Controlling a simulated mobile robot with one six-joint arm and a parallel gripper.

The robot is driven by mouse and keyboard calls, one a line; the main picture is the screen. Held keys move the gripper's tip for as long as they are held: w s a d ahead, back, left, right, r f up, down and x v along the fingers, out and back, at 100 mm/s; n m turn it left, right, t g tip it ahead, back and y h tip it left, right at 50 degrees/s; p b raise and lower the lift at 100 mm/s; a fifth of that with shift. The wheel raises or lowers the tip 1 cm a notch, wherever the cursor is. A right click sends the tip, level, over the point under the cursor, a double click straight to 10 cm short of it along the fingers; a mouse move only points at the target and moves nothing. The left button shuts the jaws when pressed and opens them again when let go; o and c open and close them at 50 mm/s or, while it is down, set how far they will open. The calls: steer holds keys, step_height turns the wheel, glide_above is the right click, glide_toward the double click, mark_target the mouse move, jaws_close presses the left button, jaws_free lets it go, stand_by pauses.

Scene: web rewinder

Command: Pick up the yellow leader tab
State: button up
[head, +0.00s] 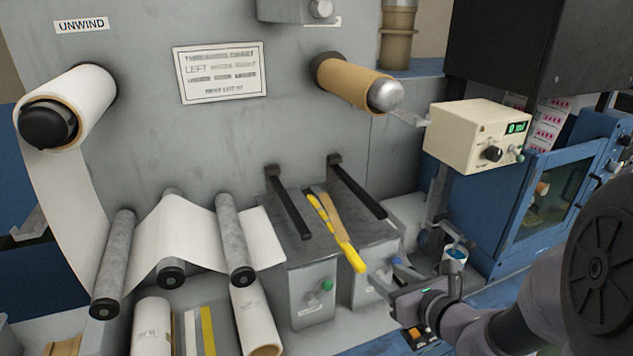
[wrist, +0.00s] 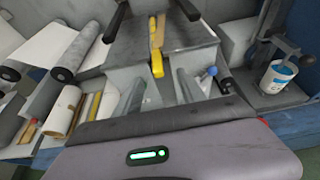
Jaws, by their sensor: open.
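The yellow leader tab (head: 340,238) is a long narrow strip lying on top of a grey box (head: 312,275) between two dark bars, its near end sticking out past the box's front edge. A tan strip (head: 327,207) lies beside and partly along it. In the wrist view the tab's yellow end (wrist: 157,66) shows ahead, between the lines of the two fingers. My gripper (head: 384,272) is open and empty, just right of and below the tab's near end in the head view; its two fingers also show in the wrist view (wrist: 159,84). They appear apart from the tab.
Dark bars (head: 290,205) (head: 358,190) flank the strip. White web runs over grey rollers (head: 172,235) at left. A cream control box (head: 478,138) hangs at upper right. A cup with blue contents (wrist: 277,78) stands at right. A brown core (head: 350,82) is above.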

mark_target(355, 257)
steer(key=b+x, duration=0.1)
steer(key=x, duration=0.3)
steer(key=b+x, duration=0.1)
steer(key=x, duration=0.8)
steer(key=shift+s+a+b, duration=0.2)
steer(key=shift+a+b, duration=0.2)
steer(key=shift+s, duration=0.15)
steer(key=shift+c, duration=0.5)
jaws_close()
